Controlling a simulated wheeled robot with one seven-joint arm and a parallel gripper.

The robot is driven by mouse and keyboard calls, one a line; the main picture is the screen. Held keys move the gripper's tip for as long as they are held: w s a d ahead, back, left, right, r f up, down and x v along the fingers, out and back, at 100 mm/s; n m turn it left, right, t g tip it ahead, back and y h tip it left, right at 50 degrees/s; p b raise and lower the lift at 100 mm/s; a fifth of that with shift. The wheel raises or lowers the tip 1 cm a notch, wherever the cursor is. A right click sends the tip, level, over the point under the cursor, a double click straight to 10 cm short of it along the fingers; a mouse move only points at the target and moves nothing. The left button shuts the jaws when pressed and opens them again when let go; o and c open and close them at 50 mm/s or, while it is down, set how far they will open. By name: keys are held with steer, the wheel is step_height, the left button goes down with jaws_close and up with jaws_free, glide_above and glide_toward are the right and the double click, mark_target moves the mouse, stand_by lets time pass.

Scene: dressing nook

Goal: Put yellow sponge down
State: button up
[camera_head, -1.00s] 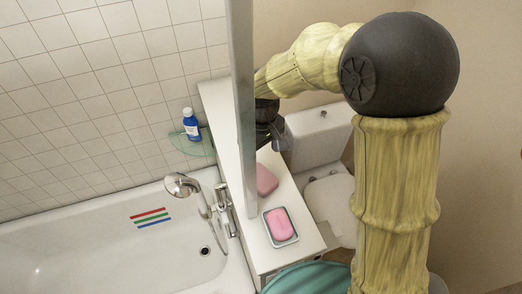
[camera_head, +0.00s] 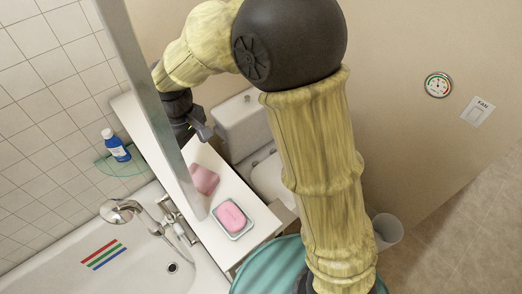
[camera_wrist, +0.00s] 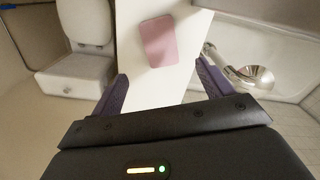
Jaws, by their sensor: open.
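No yellow sponge shows in either view. A flat pink block (camera_head: 204,180), perhaps a sponge, lies on the narrow white ledge (camera_head: 247,243), partly behind the edge of the upright partition. It also shows in the wrist view (camera_wrist: 158,41), flat on the ledge, beyond the fingertips. My gripper (camera_wrist: 162,68) is open and empty, its purple fingers spread apart over the ledge. In the head view my gripper (camera_head: 201,131) is beyond the pink block, partly hidden by my wrist.
Pink soap (camera_head: 231,216) sits in a dish on the near ledge end. A grey partition (camera_head: 150,95) stands along the ledge. The bathtub (camera_head: 125,275) and shower head (camera_head: 117,212) are left, the toilet (camera_head: 243,122) right. A blue bottle (camera_head: 117,149) stands on a glass corner shelf.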

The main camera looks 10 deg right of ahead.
steer(key=s+d+m+t, duration=0.1)
steer(key=s+d+m, duration=0.1)
steer(key=d, duration=0.6)
steer(key=s+d+f+m, duration=0.1)
steer(key=s+d+m, duration=0.1)
steer(key=d+m, duration=0.3)
steer(key=s+d+f+m+t, duration=0.1)
steer(key=s+d+m, duration=0.2)
steer(key=d, duration=0.9)
steer(key=shift+d+m+t, duration=0.25)
steer(key=shift+m+t, duration=0.05)
steer(key=shift+m, duration=0.1)
steer(key=s+b+x, duration=0.1)
steer(key=b+x, duration=0.7)
steer(key=shift+s+f, duration=0.3)
steer(key=shift+s, duration=0.2)
